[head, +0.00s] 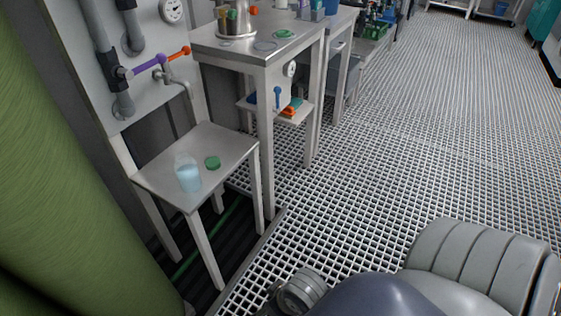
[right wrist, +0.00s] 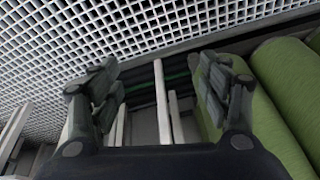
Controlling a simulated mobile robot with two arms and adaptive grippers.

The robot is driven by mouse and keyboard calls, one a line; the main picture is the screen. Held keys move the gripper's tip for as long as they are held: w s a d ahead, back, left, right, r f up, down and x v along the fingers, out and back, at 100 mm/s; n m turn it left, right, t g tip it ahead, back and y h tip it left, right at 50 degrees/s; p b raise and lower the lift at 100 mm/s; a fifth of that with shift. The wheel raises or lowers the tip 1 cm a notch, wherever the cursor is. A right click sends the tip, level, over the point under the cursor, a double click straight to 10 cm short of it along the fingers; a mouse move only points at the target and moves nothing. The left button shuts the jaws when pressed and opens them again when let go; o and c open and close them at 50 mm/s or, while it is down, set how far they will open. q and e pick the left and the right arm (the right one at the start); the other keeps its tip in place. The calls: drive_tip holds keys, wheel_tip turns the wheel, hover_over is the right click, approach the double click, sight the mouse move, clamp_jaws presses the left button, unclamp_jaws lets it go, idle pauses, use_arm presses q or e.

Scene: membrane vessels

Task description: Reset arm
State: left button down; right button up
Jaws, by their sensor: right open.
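My right gripper (right wrist: 157,90) shows in the right wrist view with its two fingers wide apart and nothing between them. Behind it are pale table legs, the grating floor and green cylinders. In the head view, part of my own arm shows at the bottom right, but no gripper fingers can be seen there. My left gripper is in neither view.
A taller steel table (head: 240,47) stands behind, with a metal pot and another green lid (head: 284,34). A wall panel (head: 100,60) carries pipes and a valve with purple and orange handles (head: 160,62). A large green cylinder (head: 70,190) fills the left edge. The grating floor (head: 440,120) at right is clear.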

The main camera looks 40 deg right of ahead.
drive_tip(key=shift+s+d+n+h, duration=0.4)
drive_tip(key=shift+s+d+n, duration=0.1)
drive_tip(key=shift+s+d, duration=0.15)
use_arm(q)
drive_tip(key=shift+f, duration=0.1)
use_arm(e)
drive_tip(key=shift+a, duration=0.1)
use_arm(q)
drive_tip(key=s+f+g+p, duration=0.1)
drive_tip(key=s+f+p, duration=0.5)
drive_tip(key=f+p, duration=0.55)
use_arm(e)
drive_tip(key=s+f+g, duration=0.2)
drive_tip(key=s+f, duration=0.4)
drive_tip(key=f, duration=0.5)
use_arm(q)
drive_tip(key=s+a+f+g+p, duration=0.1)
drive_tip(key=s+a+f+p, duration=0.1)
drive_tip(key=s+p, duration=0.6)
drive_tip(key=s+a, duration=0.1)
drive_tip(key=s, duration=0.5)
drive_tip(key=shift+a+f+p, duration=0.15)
drive_tip(key=shift+p, duration=0.15)
use_arm(e)
drive_tip(key=s+d+f, duration=0.1)
drive_tip(key=s, duration=0.6)
drive_tip(key=s+d+f, duration=0.2)
drive_tip(key=s, duration=0.5)
drive_tip(key=shift+d+g, duration=0.15)
drive_tip(key=shift+g, duration=0.15)
